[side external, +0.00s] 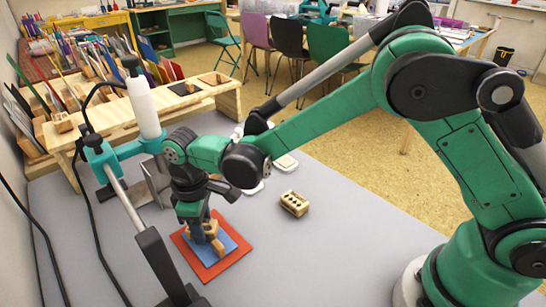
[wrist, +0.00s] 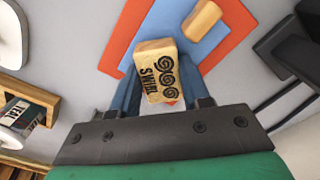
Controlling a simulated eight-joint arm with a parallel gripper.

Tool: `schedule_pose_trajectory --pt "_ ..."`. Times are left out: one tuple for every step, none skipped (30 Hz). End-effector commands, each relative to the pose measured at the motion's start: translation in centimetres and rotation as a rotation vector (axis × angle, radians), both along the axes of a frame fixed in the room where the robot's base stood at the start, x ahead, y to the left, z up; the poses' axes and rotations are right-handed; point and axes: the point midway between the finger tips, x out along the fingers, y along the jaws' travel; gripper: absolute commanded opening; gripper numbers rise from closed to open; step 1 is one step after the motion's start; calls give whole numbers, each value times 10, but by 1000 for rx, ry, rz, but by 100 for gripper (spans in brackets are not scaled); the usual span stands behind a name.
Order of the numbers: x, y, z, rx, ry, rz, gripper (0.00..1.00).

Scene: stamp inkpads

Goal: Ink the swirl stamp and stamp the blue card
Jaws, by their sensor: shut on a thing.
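My gripper (side external: 203,222) is low over the blue card (side external: 232,243), which lies on a red-orange mat (side external: 207,272) on the grey table. In the wrist view its two blue fingers (wrist: 161,84) are shut on the swirl stamp (wrist: 157,66), a wooden block whose visible face carries black swirls and the word SWIRL. The blue card (wrist: 222,42) shows beyond the stamp there. Another small wooden block (wrist: 203,18) stands over the card. My gripper partly hides the card in the side view. I cannot tell if the stamp touches the card, and its underside is hidden.
A wooden block with holes (side external: 294,204) sits on the table to the right of the mat. White pads (side external: 286,162) lie behind it. A wooden bench (side external: 100,137) with inkpads (side external: 186,89) stands at the back left. Table room is free to the right.

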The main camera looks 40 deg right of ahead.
Motion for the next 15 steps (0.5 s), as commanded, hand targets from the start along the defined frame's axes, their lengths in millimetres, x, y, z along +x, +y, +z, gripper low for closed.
schedule_pose_trajectory --pt "0 0 3 0 0 0 8" --pt "0 0 5 0 0 0 8" --pt "0 0 8 0 0 0 8" --pt "0 0 11 0 0 0 8" --pt "0 0 14 0 0 0 8" --pt "0 0 17 0 0 0 8" --pt "0 0 20 0 0 0 8" --pt "0 0 23 0 0 0 8" --pt "0 0 26 0 0 0 8" --pt "0 0 29 0 0 0 8" --pt "0 0 32 0 0 0 8" --pt "0 0 35 0 0 0 8" --pt "0 0 38 0 0 0 8" --pt "0 0 40 0 0 0 8" --pt "0 0 44 0 0 0 8"
